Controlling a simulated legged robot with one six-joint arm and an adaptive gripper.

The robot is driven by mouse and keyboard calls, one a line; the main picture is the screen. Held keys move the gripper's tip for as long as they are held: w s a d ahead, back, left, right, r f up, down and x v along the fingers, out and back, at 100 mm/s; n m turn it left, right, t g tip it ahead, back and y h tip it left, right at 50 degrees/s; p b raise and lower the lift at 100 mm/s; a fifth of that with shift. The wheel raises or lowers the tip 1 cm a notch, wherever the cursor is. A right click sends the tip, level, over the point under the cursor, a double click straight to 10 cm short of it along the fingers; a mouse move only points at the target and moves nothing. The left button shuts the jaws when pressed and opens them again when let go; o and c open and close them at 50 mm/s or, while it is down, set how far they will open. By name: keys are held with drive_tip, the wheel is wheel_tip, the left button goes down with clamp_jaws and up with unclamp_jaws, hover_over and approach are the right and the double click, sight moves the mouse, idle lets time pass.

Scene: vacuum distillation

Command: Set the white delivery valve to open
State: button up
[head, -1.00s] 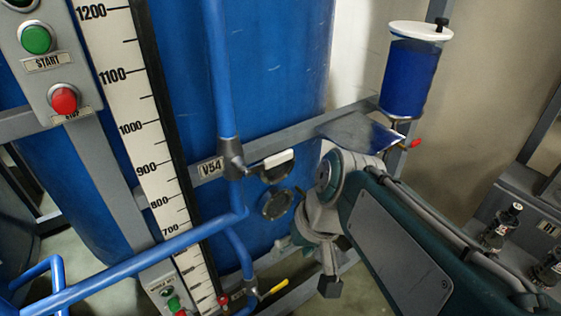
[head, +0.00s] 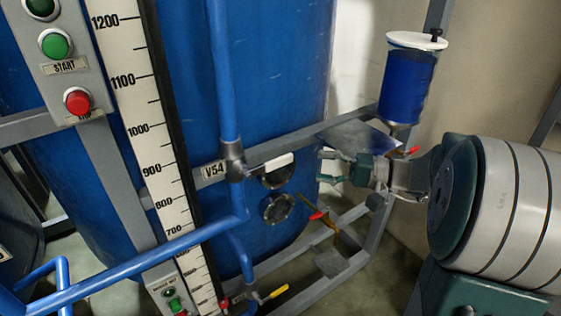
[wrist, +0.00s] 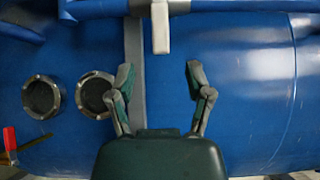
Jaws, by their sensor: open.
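The white delivery valve handle (head: 279,160) sticks out to the right from the grey valve body (head: 233,160) on the vertical blue pipe, beside the V54 label (head: 213,170). In the wrist view the white handle (wrist: 160,28) lies ahead of my gripper, roughly centred between its fingers. My gripper (head: 322,167) is to the right of the handle in the head view and points left at it. In the wrist view my gripper (wrist: 159,75) has its two fingers spread apart and empty. A gap separates the fingertips from the handle.
A large blue tank (head: 280,70) stands behind the pipe, with round ports (head: 278,208) below the handle. A grey frame rail (head: 310,140) runs behind the valve. A blue-filled vessel (head: 408,85) stands above my gripper. A red-handled valve (head: 318,215) is below.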

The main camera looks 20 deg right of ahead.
sight(284, 163)
drive_tip(key=x, duration=0.9)
drive_tip(key=shift+a, duration=0.2)
clamp_jaws()
